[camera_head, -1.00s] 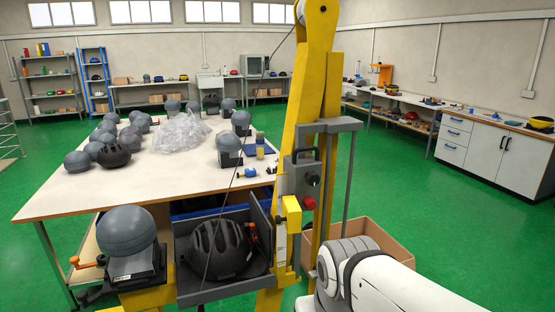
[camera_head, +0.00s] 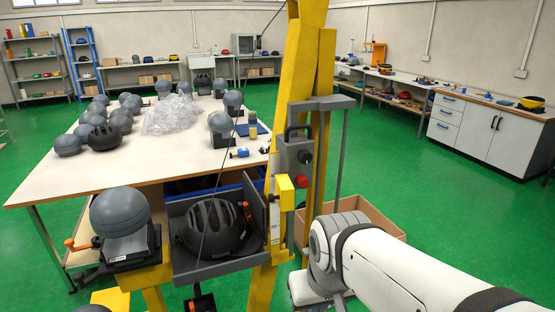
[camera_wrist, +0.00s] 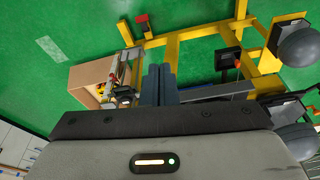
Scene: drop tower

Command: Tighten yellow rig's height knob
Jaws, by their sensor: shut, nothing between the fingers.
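The yellow rig (camera_head: 296,85) stands in the middle of the head view as a tall upright frame. I cannot tell which part is the height knob. A black helmet (camera_head: 214,228) lies in the rig's grey tray. My gripper (camera_wrist: 157,72) shows in the wrist view with its fingers together and empty, in front of the rig's yellow beams (camera_wrist: 173,52). Contact with the rig cannot be told.
A grey headform (camera_head: 120,210) on a black stand is left of the helmet. A cardboard box (camera_head: 375,222) is on the floor behind my arm. A white table (camera_head: 60,178) with headforms stands behind the rig. Green floor (camera_head: 450,210) is clear to the right.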

